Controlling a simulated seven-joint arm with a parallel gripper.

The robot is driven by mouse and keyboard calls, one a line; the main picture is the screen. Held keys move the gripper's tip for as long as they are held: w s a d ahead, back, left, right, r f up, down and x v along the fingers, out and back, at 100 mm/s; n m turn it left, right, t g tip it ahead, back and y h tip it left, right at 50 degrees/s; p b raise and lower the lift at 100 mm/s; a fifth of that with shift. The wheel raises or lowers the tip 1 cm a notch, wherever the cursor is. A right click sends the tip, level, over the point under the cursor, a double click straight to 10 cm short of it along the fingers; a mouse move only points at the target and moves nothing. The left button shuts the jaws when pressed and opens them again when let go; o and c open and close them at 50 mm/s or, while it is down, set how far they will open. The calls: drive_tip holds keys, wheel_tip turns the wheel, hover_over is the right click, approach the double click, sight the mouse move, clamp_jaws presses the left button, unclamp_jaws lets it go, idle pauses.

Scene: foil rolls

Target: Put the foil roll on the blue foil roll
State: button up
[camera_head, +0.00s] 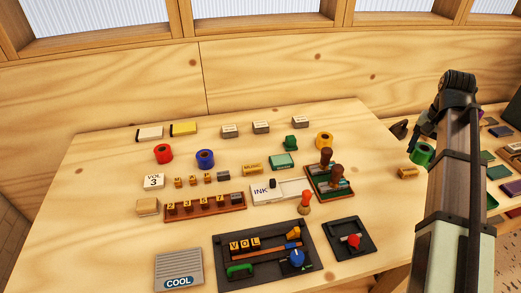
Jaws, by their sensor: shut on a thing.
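The blue foil roll (205,158) stands upright on the table at the back left, just right of a red foil roll (163,153). A yellow foil roll (324,140) stands further right. A green foil roll (422,154) shows at the table's right edge, against my arm. My gripper (427,138) is shut on the green roll, to the right of and well apart from the blue roll. My arm's dark links hide most of the fingers, so the exact grip is unclear.
Small grey blocks (261,127) sit behind. A wooden block (407,173) lies near the right edge.

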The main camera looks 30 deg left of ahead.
drive_tip(key=a+r+n, duration=0.1)
drive_tip(key=a+n, duration=0.2)
drive_tip(key=a, duration=1.3)
wheel_tip(320, 180, up, 2)
drive_tip(key=n, duration=0.8)
hover_over(204, 154)
drive_tip(key=shift+d+f, duration=0.1)
drive_tip(key=shift+f, duration=4.5)
drive_tip(key=o, duration=1.1)
drive_tip(key=shift+f, duration=0.1)
